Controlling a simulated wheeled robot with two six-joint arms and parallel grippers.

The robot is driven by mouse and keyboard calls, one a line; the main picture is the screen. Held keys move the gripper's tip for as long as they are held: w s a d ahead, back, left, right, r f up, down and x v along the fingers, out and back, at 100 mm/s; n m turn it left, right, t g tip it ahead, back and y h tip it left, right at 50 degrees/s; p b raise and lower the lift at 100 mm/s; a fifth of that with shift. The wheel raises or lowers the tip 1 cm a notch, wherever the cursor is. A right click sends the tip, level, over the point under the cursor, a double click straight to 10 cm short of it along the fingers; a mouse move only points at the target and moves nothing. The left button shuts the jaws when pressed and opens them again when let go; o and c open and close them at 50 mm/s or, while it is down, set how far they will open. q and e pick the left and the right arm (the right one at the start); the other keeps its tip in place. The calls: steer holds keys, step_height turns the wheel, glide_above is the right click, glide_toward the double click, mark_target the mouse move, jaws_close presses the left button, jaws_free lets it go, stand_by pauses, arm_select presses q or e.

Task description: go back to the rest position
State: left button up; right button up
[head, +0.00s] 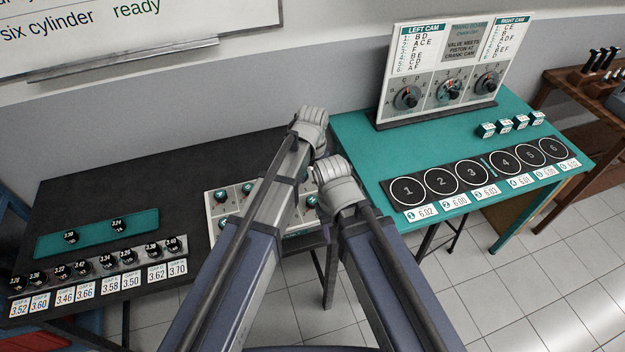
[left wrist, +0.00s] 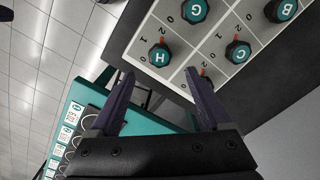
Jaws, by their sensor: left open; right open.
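My left gripper (head: 310,125) is the higher one in the head view, above the gap between the black table and the teal table. In the left wrist view its two dark fingers (left wrist: 160,88) are spread with nothing between them. My right gripper (head: 337,183) is just below and right of it, open, over the right edge of the knob panel. Its fingertips are hidden from the head camera. The white knob panel (head: 214,208), with lettered teal and black knobs, lies partly hidden under my arms. It also shows in the left wrist view (left wrist: 172,28), beyond the fingers.
The black table (head: 130,195) holds a teal tray (head: 90,240) and a row of black parts with number cards. The teal table (head: 365,150) holds numbered circles, small teal-and-white boxes and an upright dial board (head: 455,105). A brown bench (head: 570,100) stands far right.

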arm_select(q)
steer(key=s+a+f+n+b, duration=0.1)
steer(key=s+a+f+b, duration=0.1)
steer(key=s, duration=0.6)
steer(key=s+a+f+n+y+b, duration=0.1)
steer(key=s+a, duration=0.3)
steer(key=s, duration=0.5)
steer(key=shift+f+b, duration=0.5)
steer(key=shift+b, duration=0.05)
